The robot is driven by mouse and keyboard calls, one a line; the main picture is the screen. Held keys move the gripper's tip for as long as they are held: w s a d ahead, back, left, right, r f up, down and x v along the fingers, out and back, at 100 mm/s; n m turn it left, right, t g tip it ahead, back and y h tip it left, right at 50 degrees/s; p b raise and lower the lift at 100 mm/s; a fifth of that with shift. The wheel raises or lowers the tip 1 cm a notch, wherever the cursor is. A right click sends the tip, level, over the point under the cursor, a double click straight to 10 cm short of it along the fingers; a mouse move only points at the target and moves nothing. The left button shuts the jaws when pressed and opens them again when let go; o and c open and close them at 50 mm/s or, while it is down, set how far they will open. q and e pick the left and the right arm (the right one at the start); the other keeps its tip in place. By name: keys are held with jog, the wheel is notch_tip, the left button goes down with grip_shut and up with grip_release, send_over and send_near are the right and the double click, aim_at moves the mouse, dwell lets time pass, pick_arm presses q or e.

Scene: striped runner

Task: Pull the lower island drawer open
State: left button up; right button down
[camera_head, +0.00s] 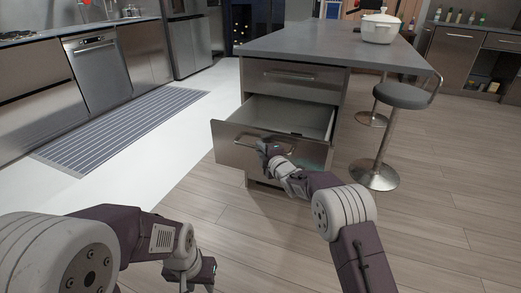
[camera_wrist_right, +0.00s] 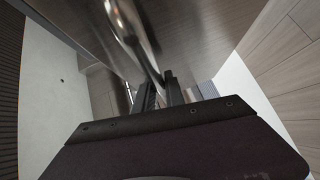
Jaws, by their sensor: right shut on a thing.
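The lower island drawer (camera_head: 228,143) stands pulled out from the kitchen island, and its pale inside shows in the head view. Its bar handle (camera_head: 289,147) runs across the drawer front. My right gripper (camera_head: 266,149) is at the left part of this handle, shut on it. In the right wrist view the metal handle (camera_wrist_right: 128,30) runs down to between the fingers of my right gripper (camera_wrist_right: 160,90). My left gripper (camera_head: 200,283) is low in the head view, away from the island; its fingertips are cut off by the bottom edge.
The upper island drawer (camera_head: 290,77) is closed. A white pot (camera_head: 379,28) stands on the island top (camera_head: 310,42). A bar stool (camera_head: 402,96) stands right of the open drawer. A striped runner (camera_head: 125,125) lies on the floor at left. The floor in front is clear.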

pick_arm(q)
jog(key=shift+s+a, duration=0.1)
jog(key=shift+s, duration=0.3)
pick_arm(e)
jog(key=shift+s+a, duration=0.1)
jog(key=shift+s, duration=0.25)
jog(key=c, duration=1.4)
grip_release()
jog(key=shift+s, duration=0.1)
